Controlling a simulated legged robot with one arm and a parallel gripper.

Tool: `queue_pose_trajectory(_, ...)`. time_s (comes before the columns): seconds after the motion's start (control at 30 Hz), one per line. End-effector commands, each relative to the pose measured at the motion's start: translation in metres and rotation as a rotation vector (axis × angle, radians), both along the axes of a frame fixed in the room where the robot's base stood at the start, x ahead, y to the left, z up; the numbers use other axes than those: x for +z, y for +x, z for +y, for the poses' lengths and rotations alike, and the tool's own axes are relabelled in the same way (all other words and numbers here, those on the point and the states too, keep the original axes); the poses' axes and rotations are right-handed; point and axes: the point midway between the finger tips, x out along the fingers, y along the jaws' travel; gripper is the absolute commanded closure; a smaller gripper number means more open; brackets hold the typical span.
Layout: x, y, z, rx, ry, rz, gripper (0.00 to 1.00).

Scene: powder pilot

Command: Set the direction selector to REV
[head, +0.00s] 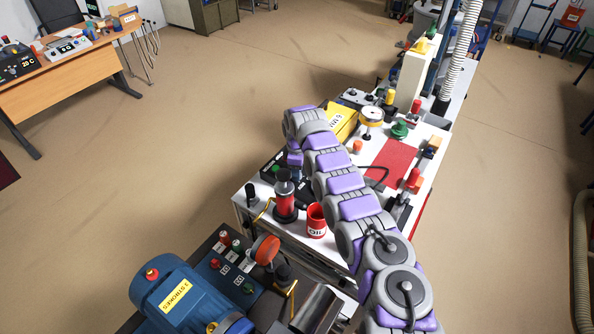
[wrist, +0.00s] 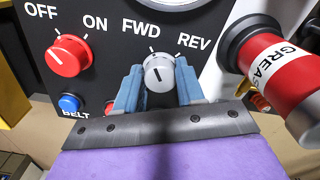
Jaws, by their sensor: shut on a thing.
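The direction selector (wrist: 159,74) is a light grey knob on a black panel (wrist: 110,20) in the wrist view, below the FWD and REV labels. Its mark points up and slightly left, about toward the FWD tick; the fine angle is hard to read. My gripper (wrist: 158,82) has its two blue fingers on either side of the knob, shut on it. In the head view my arm reaches over the white table to a black control box (head: 273,168); the knob and fingertips are hidden there.
Left of the selector are a red OFF/ON knob (wrist: 69,56) and a blue BELT button (wrist: 69,103). A red grease cylinder (wrist: 285,80) stands close on the right; it also shows in the head view (head: 285,207). A red cup (head: 316,220) stands beside it.

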Motion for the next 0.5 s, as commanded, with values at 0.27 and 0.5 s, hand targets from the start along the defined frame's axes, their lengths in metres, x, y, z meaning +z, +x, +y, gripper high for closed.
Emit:
queue_pose_trajectory(0.27, 0.0020, 0.0013, 0.0037, -0.084, 0.005, -0.007, 0.92)
queue_pose_trajectory(0.5, 0.0020, 0.0009, 0.0048, -0.268, 0.004, -0.005, 0.92)
